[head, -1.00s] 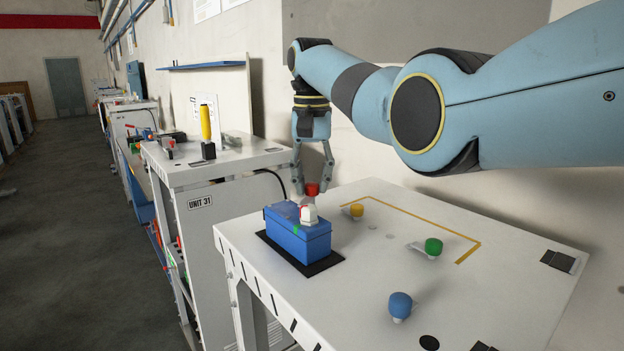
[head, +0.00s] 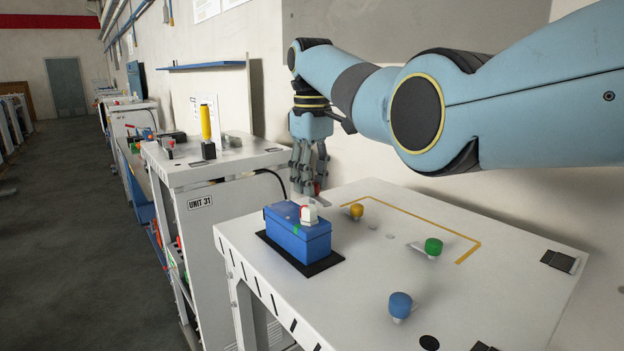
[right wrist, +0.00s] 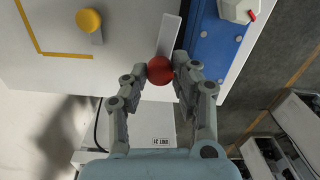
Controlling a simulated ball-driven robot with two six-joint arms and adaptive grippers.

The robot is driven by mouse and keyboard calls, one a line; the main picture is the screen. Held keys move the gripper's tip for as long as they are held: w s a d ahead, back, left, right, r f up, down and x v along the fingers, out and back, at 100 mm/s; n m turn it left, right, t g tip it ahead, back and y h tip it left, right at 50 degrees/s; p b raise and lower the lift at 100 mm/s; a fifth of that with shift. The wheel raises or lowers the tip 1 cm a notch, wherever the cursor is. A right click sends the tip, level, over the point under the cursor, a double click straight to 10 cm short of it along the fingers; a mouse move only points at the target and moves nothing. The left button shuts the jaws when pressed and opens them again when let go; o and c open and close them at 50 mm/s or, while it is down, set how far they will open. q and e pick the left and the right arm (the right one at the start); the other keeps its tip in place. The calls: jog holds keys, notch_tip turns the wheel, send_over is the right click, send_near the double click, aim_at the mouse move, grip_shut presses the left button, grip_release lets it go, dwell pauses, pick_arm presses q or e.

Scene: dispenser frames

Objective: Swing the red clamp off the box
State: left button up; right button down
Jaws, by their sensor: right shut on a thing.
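The blue box (head: 297,238) stands on a black mat (head: 262,240) at the table's left end, with a white and red piece on its lid. The red clamp's round knob (right wrist: 160,70) is between my right gripper's (right wrist: 160,74) fingertips, which are shut on it. In the head view the right gripper (head: 316,190) is behind the box, and the fingers mostly hide the red knob. The clamp's grey bar (right wrist: 171,34) points along the box's side, over bare tabletop, apart from the blue box (right wrist: 212,45) in the wrist view. My left gripper is out of view.
The white table (head: 370,290) also carries a yellow knob (head: 356,210), a green knob (head: 433,246) and a blue knob (head: 400,304). An orange line marks the back. A Unit 31 cabinet (head: 200,225) stands left of the table.

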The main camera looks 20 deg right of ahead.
jog(key=shift+r+n, duration=0.1)
jog(key=shift+n, duration=0.5)
jog(key=c, duration=1)
grip_release()
jog(key=shift+c, duration=0.2)
notch_tip(320, 180, up, 12)
